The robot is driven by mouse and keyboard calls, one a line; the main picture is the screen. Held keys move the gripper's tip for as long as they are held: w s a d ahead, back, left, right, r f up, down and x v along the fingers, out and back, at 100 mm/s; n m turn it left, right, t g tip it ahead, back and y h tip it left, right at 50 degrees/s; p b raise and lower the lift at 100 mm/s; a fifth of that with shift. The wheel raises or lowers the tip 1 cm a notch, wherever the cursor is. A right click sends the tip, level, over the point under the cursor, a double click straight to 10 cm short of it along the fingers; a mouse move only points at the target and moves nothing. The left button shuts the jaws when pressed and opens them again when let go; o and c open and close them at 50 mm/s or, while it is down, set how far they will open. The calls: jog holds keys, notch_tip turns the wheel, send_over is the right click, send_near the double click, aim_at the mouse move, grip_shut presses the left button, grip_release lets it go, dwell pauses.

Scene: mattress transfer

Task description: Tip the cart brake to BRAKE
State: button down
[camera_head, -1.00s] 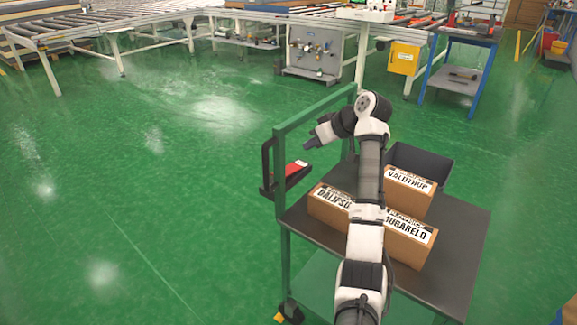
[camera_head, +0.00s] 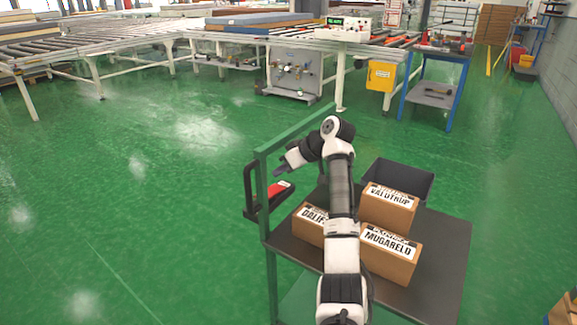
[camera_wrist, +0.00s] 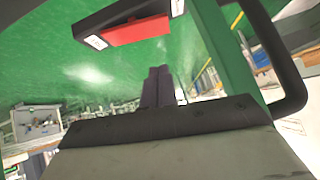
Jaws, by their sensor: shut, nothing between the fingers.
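The cart brake is a black bracket (camera_head: 250,192) with a red part (camera_head: 282,189), on the left side of the green-framed cart (camera_head: 262,215). In the wrist view the red part (camera_wrist: 138,31) hangs upside down near the top, with small white labels at its ends that I cannot read. My gripper (camera_head: 282,168) is just above the red part in the head view, reaching left past the cart's green handle frame. Its dark fingers (camera_wrist: 158,76) are together and empty in the wrist view. They look apart from the red part, but contact is hard to judge.
The cart top carries several boxes, among them one marked MUGARELD (camera_head: 390,255) and one marked VALDTRUP (camera_head: 388,208), and a dark bin (camera_head: 400,180). Roller conveyors (camera_head: 150,40) and a blue trolley (camera_head: 433,92) stand behind. The green floor on the left is clear.

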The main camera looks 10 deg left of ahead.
aim_at(271, 196)
jog(key=x, duration=0.4)
jog(key=f, duration=0.3)
jog(key=shift+s+a+f, duration=0.15)
jog(key=shift+s+a, duration=0.05)
jog(key=shift+a, duration=0.05)
jog(key=shift+f, duration=0.45)
jog(key=shift+s, duration=0.1)
jog(key=shift+s+a+f+p, duration=0.15)
jog(key=shift+s+f+p, duration=0.05)
jog(key=shift+f+p, duration=0.25)
jog(key=shift+w+r, duration=0.1)
jog(key=shift+w, duration=0.05)
